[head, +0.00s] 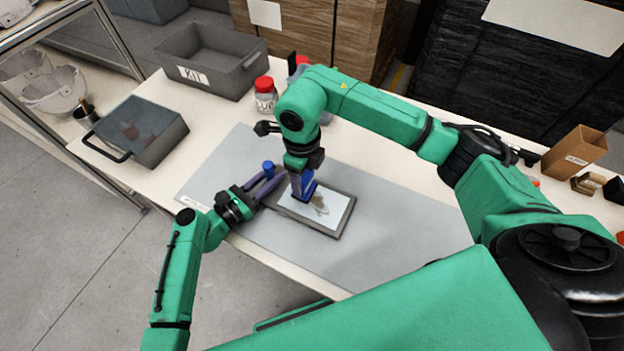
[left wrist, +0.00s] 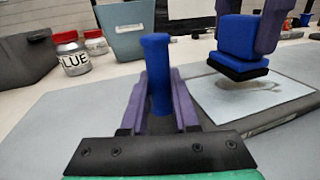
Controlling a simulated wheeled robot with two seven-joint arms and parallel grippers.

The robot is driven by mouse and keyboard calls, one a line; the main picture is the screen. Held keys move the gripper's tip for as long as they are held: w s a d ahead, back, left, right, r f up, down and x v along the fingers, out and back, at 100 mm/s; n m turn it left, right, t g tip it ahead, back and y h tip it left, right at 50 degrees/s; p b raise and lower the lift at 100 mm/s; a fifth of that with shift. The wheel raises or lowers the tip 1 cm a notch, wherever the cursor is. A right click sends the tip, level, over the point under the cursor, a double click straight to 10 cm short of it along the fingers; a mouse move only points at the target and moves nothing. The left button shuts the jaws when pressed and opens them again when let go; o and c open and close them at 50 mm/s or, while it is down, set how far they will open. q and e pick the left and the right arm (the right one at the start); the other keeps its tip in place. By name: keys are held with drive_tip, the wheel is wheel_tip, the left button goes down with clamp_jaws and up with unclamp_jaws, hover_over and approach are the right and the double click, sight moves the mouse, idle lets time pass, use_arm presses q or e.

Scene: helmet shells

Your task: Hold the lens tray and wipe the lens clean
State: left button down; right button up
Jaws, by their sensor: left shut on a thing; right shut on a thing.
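The lens tray (head: 346,218) lies on the grey mat, a dark frame around a pale lens (head: 327,213). A brownish smear (head: 320,204) shows on the lens, also in the left wrist view (left wrist: 258,86). My left gripper (head: 266,184) is shut on the tray's upright blue handle (left wrist: 157,75) at the tray's left side. My right gripper (head: 303,172) is shut on a blue wiper (left wrist: 240,42) with a black base. The wiper is over the left part of the lens, beside the smear.
The grey mat (head: 390,225) has free room to the right. A grey KIT bin (head: 245,78), a red-lidded jar (head: 265,100) and a dark grey box with a handle (head: 165,140) stand behind and left. A cardboard box (head: 575,150) stands far right.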

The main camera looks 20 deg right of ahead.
drive_tip(key=shift+f, duration=0.55)
idle(0.4)
drive_tip(key=shift+s+d, duration=2.25)
drive_tip(key=shift+s, duration=0.05)
drive_tip(key=shift+f, duration=0.5)
drive_tip(key=shift+w+a, duration=0.1)
drive_tip(key=shift+w+a, duration=2.25)
drive_tip(key=shift+w, duration=0.05)
drive_tip(key=shift+f, duration=0.45)
